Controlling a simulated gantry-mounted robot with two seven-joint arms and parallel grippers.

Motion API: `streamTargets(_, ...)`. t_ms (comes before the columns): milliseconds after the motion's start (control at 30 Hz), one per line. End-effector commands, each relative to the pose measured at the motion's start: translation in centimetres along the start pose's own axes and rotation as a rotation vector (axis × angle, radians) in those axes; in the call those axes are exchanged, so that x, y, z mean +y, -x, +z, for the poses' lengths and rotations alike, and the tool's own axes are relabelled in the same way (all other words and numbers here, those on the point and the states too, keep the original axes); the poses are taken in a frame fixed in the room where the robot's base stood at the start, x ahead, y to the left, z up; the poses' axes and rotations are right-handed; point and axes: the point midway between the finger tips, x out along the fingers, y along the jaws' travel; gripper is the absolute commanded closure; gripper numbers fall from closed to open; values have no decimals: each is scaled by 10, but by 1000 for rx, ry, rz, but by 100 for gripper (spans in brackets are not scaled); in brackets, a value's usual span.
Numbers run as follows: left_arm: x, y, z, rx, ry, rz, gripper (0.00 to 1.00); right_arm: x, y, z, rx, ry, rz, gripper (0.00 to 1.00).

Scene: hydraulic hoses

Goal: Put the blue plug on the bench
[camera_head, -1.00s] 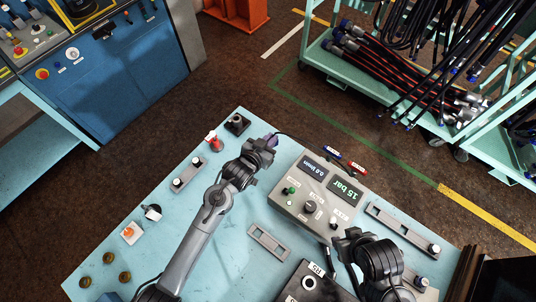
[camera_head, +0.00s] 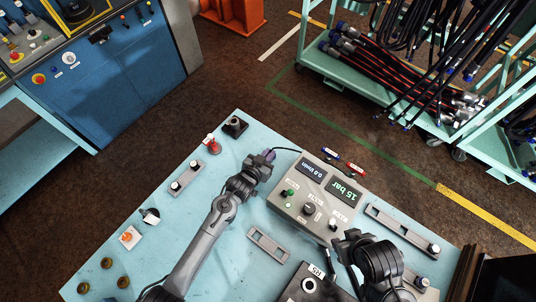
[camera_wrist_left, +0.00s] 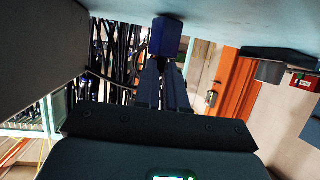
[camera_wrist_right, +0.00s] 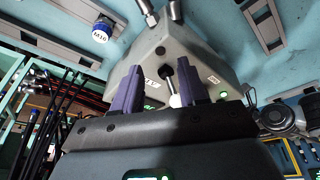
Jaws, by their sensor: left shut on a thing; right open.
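The blue plug (camera_wrist_left: 166,37) is a dark blue block at the fingertips of my left gripper (camera_wrist_left: 164,72). My left gripper also shows in the head view (camera_head: 268,157), shut on the plug, left of the grey control box's far corner. A thin black cable runs from there toward the box. The pale blue bench (camera_head: 195,217) lies beneath; whether the plug touches it I cannot tell. My right gripper (camera_wrist_right: 160,92) is open, with purple fingers spread in front of the grey box and a white-tipped lever showing between them. Its fingertips are hidden in the head view.
The grey control box (camera_head: 282,204) with lit displays stands between my arms. A slotted grey plate (camera_head: 268,246) lies before it. A red fitting (camera_head: 211,144) and a black block (camera_head: 235,126) stand near the bench's far corner.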

Motion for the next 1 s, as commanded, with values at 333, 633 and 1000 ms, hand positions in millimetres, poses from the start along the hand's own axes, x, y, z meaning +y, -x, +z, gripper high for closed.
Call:
streamTargets(333, 0, -1, 3, 0, 0, 0, 76, -1, -2, 1, -1, -2, -2, 57)
streamTargets(633, 0, -1, 3, 0, 0, 0, 64, -2, -2, 0, 0, -6, -5, 57)
streamTargets(1000, -1, 20, 0, -1, 1, 0, 64, -1, 4, -2, 1, -6, -4, 57)
